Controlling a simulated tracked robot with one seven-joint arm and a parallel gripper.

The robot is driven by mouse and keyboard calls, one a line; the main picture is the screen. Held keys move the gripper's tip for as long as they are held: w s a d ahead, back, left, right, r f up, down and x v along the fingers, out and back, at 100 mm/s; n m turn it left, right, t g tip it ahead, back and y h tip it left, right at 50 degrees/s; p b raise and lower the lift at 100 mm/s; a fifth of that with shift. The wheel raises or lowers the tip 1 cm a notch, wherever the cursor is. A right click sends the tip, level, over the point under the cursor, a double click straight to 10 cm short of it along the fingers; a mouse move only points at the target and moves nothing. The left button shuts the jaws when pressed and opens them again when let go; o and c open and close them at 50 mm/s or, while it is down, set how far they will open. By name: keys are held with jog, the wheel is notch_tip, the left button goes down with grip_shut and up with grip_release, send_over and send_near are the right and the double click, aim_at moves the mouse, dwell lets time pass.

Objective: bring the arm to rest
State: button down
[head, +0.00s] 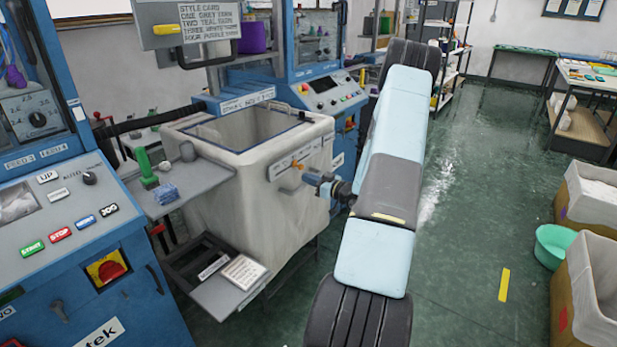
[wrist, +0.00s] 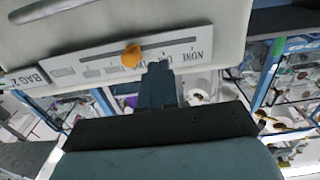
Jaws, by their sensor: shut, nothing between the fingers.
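My gripper (head: 313,178) is shut and empty at the end of my light blue and grey arm, which stretches across the middle of the head view. Its closed fingers (wrist: 158,72) point at a white label plate (wrist: 80,68) on the bag bin in the wrist view. An orange knob (wrist: 132,56) on that plate's slot lies just left of the fingertips. In the head view the knob (head: 298,164) is just left of and above the gripper. I cannot tell whether the fingertips touch the plate or the knob.
The grey bin (head: 232,190) stands left of my arm, beside a blue machine (head: 85,235) with buttons. A small shelf (head: 195,187) holds a green piece. Open green floor (head: 465,200) lies to the right. Boxes (head: 590,200) and a teal basin (head: 555,243) are far right.

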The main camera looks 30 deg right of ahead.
jog(key=shift+s, duration=0.1)
dwell(0.5)
jog(key=w+a+r+g+h, duration=0.1)
jog(key=a+r+g+h, duration=0.25)
jog(key=r, duration=0.55)
jog(key=w+a+r+g+h, duration=0.15)
jog(key=a+r+h, duration=0.25)
jog(key=r, duration=0.6)
jog(key=s+a+r+m+g+h, duration=0.2)
jog(key=s+a+r+m+g, duration=0.1)
jog(key=s+a+r, duration=0.7)
jog(key=s+a+r+g+y, duration=0.1)
jog(key=s+a, duration=0.3)
jog(key=s, duration=0.4)
jog(key=s+a+r+g+y, duration=0.1)
jog(key=s+a, duration=0.3)
jog(key=s, duration=0.5)
jog(key=s+a+m+g+y, duration=0.1)
jog(key=s+a, duration=0.3)
jog(key=s, duration=0.5)
jog(key=shift+r, duration=0.4)
jog(key=shift+w, duration=0.1)
